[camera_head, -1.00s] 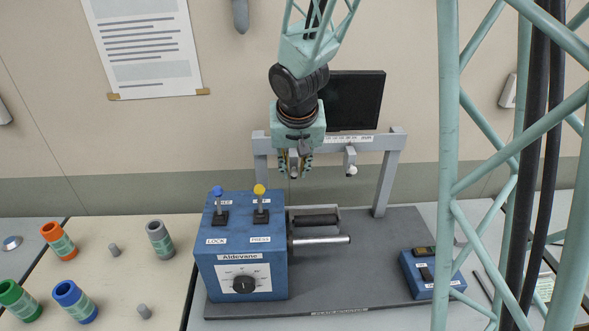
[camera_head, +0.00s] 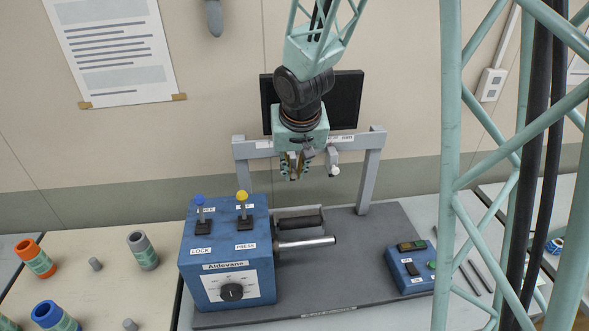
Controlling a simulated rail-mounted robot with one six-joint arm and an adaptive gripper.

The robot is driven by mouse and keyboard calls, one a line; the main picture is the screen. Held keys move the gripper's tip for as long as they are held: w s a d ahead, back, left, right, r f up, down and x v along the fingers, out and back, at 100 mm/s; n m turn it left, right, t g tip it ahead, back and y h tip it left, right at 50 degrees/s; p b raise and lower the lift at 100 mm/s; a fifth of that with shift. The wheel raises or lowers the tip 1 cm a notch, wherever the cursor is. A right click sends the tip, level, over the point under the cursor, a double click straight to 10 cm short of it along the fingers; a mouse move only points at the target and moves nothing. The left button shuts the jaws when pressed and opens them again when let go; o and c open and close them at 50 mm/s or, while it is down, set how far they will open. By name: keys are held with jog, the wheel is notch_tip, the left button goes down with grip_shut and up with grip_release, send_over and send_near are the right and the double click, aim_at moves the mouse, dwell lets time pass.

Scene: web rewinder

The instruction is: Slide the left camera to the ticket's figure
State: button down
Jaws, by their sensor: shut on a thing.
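My gripper (camera_head: 296,172) hangs at the front of the grey crossbar (camera_head: 257,146) of the web rewinder, left of its middle. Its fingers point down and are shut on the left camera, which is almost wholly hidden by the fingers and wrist. The right camera (camera_head: 333,160), a small grey block with a white end, hangs from the same crossbar a short way right of my gripper. A white label strip on the crossbar is too small to read. I cannot make out the ticket or its figure.
Below stands the blue Aldovane box (camera_head: 226,265) with blue and yellow-topped levers and a dial. Rollers (camera_head: 305,243) stick out to its right. A blue button box (camera_head: 410,266) sits at the base's right. A dark monitor (camera_head: 346,100) is behind the crossbar.

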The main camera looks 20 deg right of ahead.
jog(key=c, duration=2.6)
grip_release()
jog(key=shift+a, duration=0.1)
jog(key=shift+o, duration=0.2)
jog(key=shift+r, duration=0.15)
